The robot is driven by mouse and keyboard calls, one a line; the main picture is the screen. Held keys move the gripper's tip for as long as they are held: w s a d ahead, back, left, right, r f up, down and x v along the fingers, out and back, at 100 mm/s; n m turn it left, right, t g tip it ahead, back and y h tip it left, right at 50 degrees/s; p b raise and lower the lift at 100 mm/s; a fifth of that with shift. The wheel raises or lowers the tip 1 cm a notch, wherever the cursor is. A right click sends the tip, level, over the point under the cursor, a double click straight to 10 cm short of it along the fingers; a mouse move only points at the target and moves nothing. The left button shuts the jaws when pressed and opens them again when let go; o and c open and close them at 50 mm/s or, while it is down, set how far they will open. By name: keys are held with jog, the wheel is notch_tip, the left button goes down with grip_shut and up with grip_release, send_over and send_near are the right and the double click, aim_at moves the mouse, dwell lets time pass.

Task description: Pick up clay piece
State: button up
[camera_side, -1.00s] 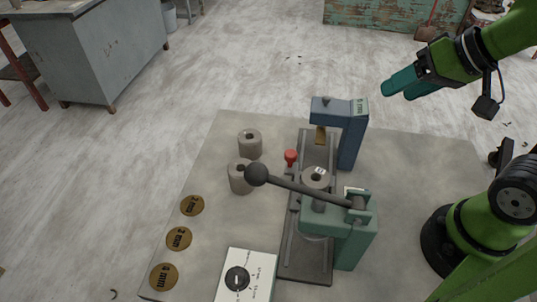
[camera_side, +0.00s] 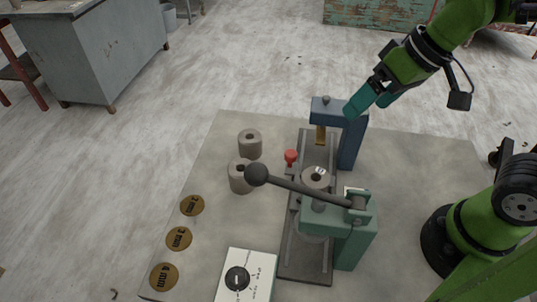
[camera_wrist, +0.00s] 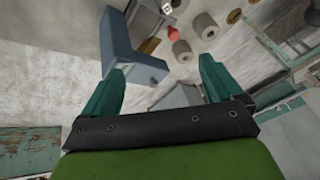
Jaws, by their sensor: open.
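Two grey, hollow clay cylinders stand on the table left of the press: a farther one (camera_side: 250,144) and a nearer one (camera_side: 239,178). They also show in the wrist view, one at upper right (camera_wrist: 204,26) and one below it (camera_wrist: 183,51). A third grey ring-shaped piece (camera_side: 316,179) sits on the press track, partly behind the lever. My gripper (camera_side: 369,104) is open and empty, above and beside the blue post, apart from all the cylinders. Its teal fingers are spread in the wrist view (camera_wrist: 161,68).
A blue post (camera_side: 349,135) with an overhanging arm stands between my gripper and the cylinders. A green press (camera_side: 345,235) carries a long lever with a black ball (camera_side: 257,174). A red knob (camera_side: 290,157), brass discs (camera_side: 179,238) and a dial box (camera_side: 245,275) are nearby.

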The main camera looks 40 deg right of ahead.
jog(key=w+a+f+n+g+h, duration=0.2)
jog(key=w+a+n+g, duration=0.15)
jog(key=a+n, duration=0.75)
jog(key=n, duration=0.4)
send_over(316, 177)
jog(key=shift+g+h, duration=0.3)
jog(key=shift+g, duration=0.15)
jog(key=f, duration=1)
jog(key=shift+w+a+f, duration=0.15)
jog(key=shift+a+f, duration=0.1)
jog(key=shift+a, duration=0.1)
jog(key=shift+d+f, duration=0.15)
jog(key=shift+f, duration=1.2)
jog(key=shift+d+f, duration=0.15)
jog(key=shift+f, duration=1.2)
